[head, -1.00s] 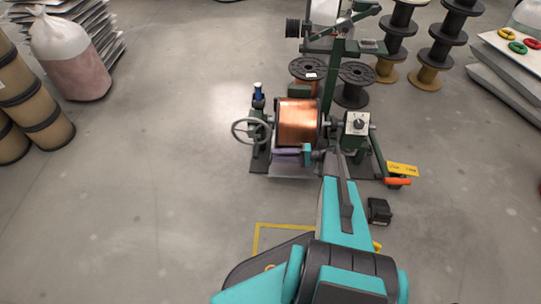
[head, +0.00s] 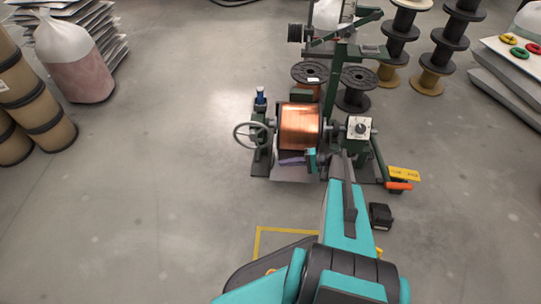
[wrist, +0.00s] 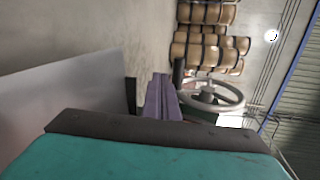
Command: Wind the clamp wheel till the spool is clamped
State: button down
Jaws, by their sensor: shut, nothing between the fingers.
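The clamp wheel (head: 251,135), a grey spoked handwheel, is on the left side of the winding machine; it also shows in the wrist view (wrist: 212,96), right of centre. The copper spool (head: 301,126) sits between the left stand and the dial side. My gripper (head: 281,162) has purple fingers, shut and empty, in front of and below the spool, pointing left. In the wrist view the fingers (wrist: 160,82) stand left of the wheel. They look apart from the wheel, though depth is hard to judge. The clamp's contact with the spool is not clear.
A grey dial box (head: 358,128) stands right of the spool. An orange handle (head: 398,186) and black box (head: 380,216) are near my arm. Black reels (head: 356,88) stand behind. The floor left of the wheel is clear. Barrels (wrist: 207,52) show beyond the wheel.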

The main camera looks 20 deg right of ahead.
jog(key=d+r+n+g+h+b, duration=0.1)
jog(key=d+r+h+b, duration=0.3)
jog(key=r, duration=0.5)
jog(key=shift+r+g+b, duration=0.3)
jog(key=shift+g+b, duration=0.2)
jog(key=shift+b, duration=0.25)
jog(key=shift+s, duration=0.1)
jog(key=shift+f, duration=0.1)
jog(key=r+b+x, duration=0.1)
jog(key=b+x, duration=0.4)
jog(key=x, duration=0.8)
jog(key=shift+w+a+r, duration=0.2)
jog(key=shift+w+a, duration=0.2)
jog(key=shift+a, duration=0.15)
